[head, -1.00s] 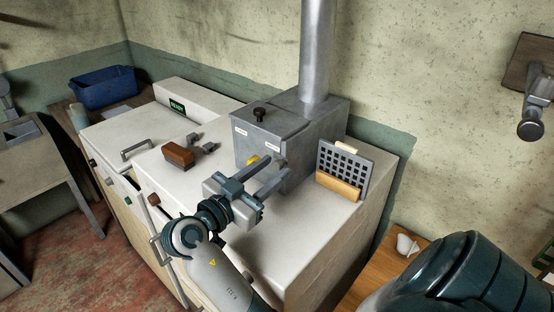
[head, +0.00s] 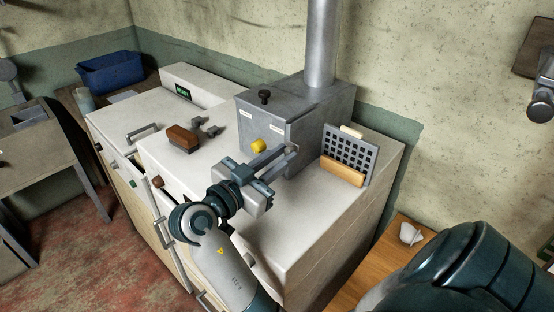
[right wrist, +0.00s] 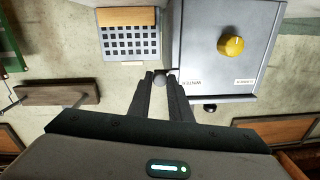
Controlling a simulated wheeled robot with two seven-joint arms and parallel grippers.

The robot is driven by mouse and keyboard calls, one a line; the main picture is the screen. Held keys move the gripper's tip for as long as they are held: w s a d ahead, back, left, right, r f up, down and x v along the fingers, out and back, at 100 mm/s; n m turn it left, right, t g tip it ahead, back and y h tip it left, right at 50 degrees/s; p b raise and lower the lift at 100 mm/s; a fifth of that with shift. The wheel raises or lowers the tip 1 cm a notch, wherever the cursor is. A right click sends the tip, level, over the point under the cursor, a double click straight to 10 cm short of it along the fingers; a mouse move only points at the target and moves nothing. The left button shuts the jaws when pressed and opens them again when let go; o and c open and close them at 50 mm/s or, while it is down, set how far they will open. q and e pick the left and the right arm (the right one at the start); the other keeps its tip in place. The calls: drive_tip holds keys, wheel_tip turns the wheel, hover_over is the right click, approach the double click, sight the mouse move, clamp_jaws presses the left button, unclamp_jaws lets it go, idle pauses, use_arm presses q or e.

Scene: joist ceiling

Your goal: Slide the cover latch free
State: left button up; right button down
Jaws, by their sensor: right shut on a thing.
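A grey metal box (head: 312,105) stands on the white cabinet, with a yellow knob (head: 258,145) on its front and a small black knob (head: 264,96) on its top. My right gripper (head: 289,150) is at the right end of the box's front, fingers close together on a small grey part that I take for the cover latch. In the right wrist view the fingertips (right wrist: 160,76) close around this rounded grey latch (right wrist: 160,79) beside the "WINTER" label. The fingers hide most of it. My left gripper is out of view.
A grey grid panel with a wooden base (head: 343,171) stands close to the right of the box. A brown wooden block (head: 183,139) lies to the left on the white cabinet top (head: 290,215). The front right of that top is clear.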

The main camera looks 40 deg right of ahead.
drive_tip(key=shift+s, duration=0.35)
drive_tip(key=c, duration=1.7)
unclamp_jaws()
drive_tip(key=shift+d, duration=0.1)
drive_tip(key=shift+o, duration=0.4)
drive_tip(key=shift+s, duration=0.25)
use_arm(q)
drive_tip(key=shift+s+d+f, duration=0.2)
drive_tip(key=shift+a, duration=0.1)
use_arm(e)
drive_tip(key=shift+w, duration=0.2)
